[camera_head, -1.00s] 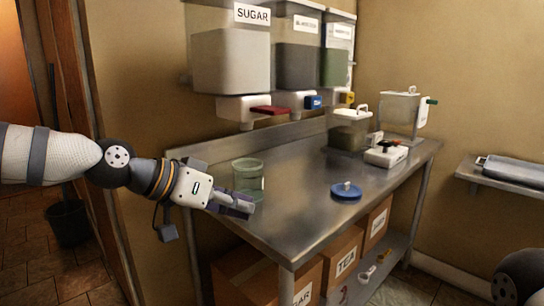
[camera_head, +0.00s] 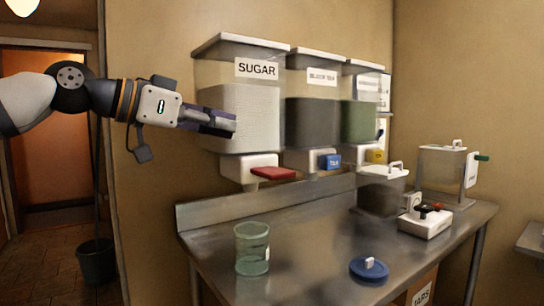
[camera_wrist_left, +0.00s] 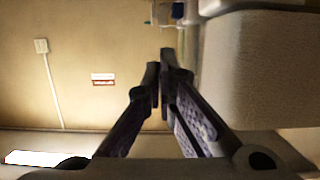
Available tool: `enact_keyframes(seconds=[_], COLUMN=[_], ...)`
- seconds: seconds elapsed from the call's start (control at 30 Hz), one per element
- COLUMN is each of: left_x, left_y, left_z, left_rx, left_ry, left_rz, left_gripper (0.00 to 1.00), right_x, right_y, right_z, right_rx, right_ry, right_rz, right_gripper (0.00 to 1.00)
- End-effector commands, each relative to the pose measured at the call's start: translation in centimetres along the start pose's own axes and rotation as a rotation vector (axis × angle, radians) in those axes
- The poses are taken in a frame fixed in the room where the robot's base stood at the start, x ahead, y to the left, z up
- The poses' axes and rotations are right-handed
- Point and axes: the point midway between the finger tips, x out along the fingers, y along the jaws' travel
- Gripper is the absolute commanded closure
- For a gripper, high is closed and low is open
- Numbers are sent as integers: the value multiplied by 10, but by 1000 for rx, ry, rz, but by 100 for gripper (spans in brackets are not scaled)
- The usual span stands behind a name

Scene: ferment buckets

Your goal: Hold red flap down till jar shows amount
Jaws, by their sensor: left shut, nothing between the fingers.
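The red flap (camera_head: 274,173) sticks out from the white spout of the sugar dispenser (camera_head: 240,115) on the wall. A clear greenish jar (camera_head: 252,250) stands on the steel table below the flap, a little to its left and nearer to me. I see no contents in it that I can make out. My left gripper (camera_head: 234,124) is shut and empty. In the head view it is above and left of the red flap, apart from it, in front of the sugar bin. Its fingers meet in the left wrist view (camera_wrist_left: 160,70), beside a large pale bin. My right gripper is out of view.
Dispensers with a blue flap (camera_head: 330,162) and a yellow flap (camera_head: 375,156) hang to the right. A blue lid (camera_head: 369,269) lies on the steel table (camera_head: 310,245). A white device (camera_head: 425,222) and clear containers stand at the back right.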

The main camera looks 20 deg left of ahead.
Motion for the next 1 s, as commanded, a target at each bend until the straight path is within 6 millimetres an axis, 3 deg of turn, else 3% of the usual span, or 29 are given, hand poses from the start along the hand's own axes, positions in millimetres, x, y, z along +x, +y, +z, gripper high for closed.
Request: enact_keyframes(seconds=[0.17, 0.57, 0.8, 1.0], left_x=[17, 104, 108, 110], left_y=[-1, -1, 0, 0], left_z=[4, 6, 32, 39], left_rx=[-3, -6, -1, 0], left_ry=[-9, -9, 0, 0], left_rz=[2, 3, 1, 0], left_gripper=[100, 100, 100, 100], right_x=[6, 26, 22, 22], right_y=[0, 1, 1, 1], right_z=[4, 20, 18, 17], right_rx=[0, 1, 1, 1], right_ry=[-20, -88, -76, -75], right_rz=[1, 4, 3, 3], right_gripper=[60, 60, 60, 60])
